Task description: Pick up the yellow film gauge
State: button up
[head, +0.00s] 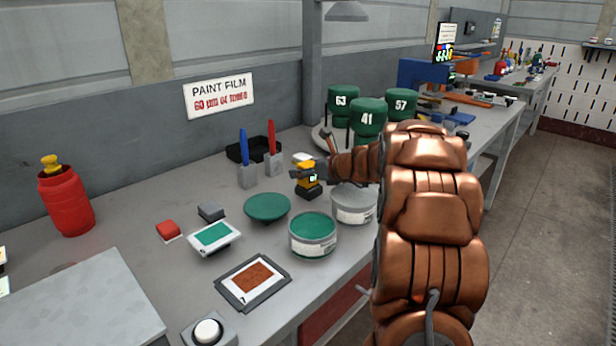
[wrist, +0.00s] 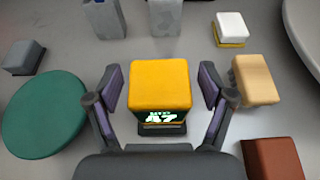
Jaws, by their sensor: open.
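The yellow film gauge (head: 307,172) is a small yellow block with a dark base and a lit green display, standing upright on the grey bench. In the wrist view the gauge (wrist: 160,84) sits between the fingers of my gripper (wrist: 160,92), with gaps on both sides. My gripper is open, its dark fingers with purple pads to the left and right of the gauge. In the head view my gripper (head: 312,173) is at the gauge, partly hidden behind my arm and the gauge.
A green disc (wrist: 44,115) lies left of the gauge. A tan block (wrist: 255,80) stands close to the right finger, with a white-topped block (wrist: 231,29) behind it. A red-brown block (wrist: 272,158) is at lower right. An open green paint can (head: 313,236) stands in front.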

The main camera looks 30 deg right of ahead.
jog(key=shift+w+a+f, duration=0.1)
jog(key=shift+w+f, duration=0.1)
jog(key=shift+w, duration=0.25)
jog(key=c, duration=1.4)
